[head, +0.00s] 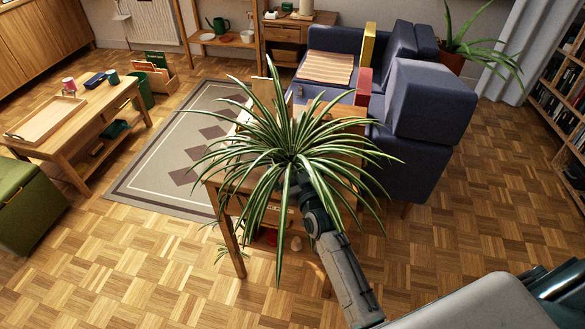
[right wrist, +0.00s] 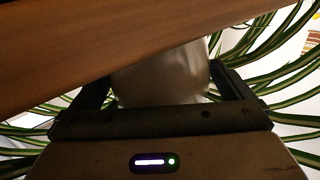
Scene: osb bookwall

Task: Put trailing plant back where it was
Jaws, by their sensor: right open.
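The trailing plant (head: 290,150), with long green-and-white striped leaves, stands over a small wooden side table (head: 236,181) in the head view. Its leaves spread past the table edges and hide its pot there. In the right wrist view a pale, smooth pot (right wrist: 160,80) shows between the two dark fingers, with striped leaves around it. My right gripper (right wrist: 160,92) is open around the pot; I cannot tell whether the fingers touch it. In the head view my right gripper (head: 299,185) is partly hidden by leaves. My left gripper is not in view.
A wooden surface (right wrist: 100,40) crosses the right wrist view close to the pot. A blue sofa (head: 430,105) stands right behind the table. A low table (head: 72,125) with a tray is at left. Another plant (head: 462,42) stands at the back right. Parquet floor in front is clear.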

